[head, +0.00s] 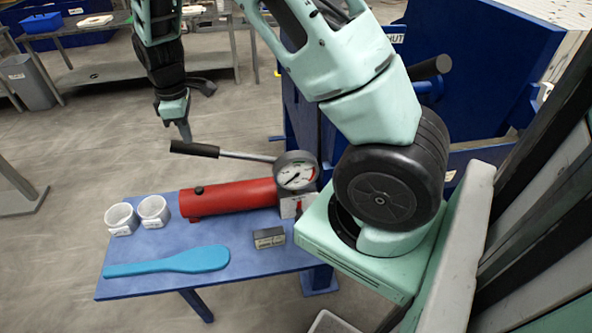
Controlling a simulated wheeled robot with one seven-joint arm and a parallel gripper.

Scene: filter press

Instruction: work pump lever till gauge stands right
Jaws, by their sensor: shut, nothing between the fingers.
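The pump is a red cylinder (232,198) lying on a small blue table. Its lever (195,149) has a black grip and a metal rod that slopes down to the right, towards the pump head. The round gauge (296,171) with a white face and a red zone stands at the pump's right end; its needle is too small to read surely. My gripper (186,136) is shut and empty, pointing down just above and behind the lever's black grip. Whether its tips touch the grip cannot be told.
On the blue table (258,258) are two white cups (122,219), a blue paddle (172,262) and a small dark box (269,238). A blue machine frame (470,60) stands behind at right. Open floor lies left of the table; grey benches stand at the back.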

